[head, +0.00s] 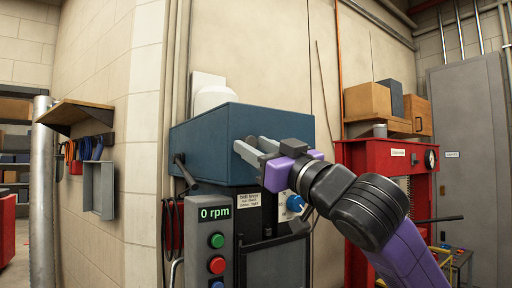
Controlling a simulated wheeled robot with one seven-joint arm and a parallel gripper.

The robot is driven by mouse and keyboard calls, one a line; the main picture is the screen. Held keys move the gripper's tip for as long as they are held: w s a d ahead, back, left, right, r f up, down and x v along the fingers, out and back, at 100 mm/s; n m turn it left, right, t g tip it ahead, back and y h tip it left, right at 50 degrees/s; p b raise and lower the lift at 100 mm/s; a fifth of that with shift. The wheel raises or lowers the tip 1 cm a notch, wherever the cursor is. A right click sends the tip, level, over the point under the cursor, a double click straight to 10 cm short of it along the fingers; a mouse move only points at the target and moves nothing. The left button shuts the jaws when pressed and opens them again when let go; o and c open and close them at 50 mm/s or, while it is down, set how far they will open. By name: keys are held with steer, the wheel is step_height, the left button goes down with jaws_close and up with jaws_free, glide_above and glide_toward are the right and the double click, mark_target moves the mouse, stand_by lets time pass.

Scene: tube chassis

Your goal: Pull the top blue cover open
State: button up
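The blue cover (205,138) is a dark teal-blue box on top of a dark machine (225,215), in the middle of the head view. It looks shut, with no gap visible along its lower edge. My gripper (248,143) is in front of the cover's front face, its two grey fingers pointing left. The fingers are apart with blue showing between them, and nothing is visibly held. I cannot tell whether they touch the cover. My gripper and wrist hide the right part of its front. A dark lever (186,172) shows at the cover's left side.
A control box (208,242) reading "0 rpm", with green and red buttons, stands in front at lower left. A red press (385,160) and wooden boxes (368,100) are at right. A wall shelf (92,110) is at left. A wall stands close behind the machine.

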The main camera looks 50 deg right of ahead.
jaws_close()
stand_by(1.2)
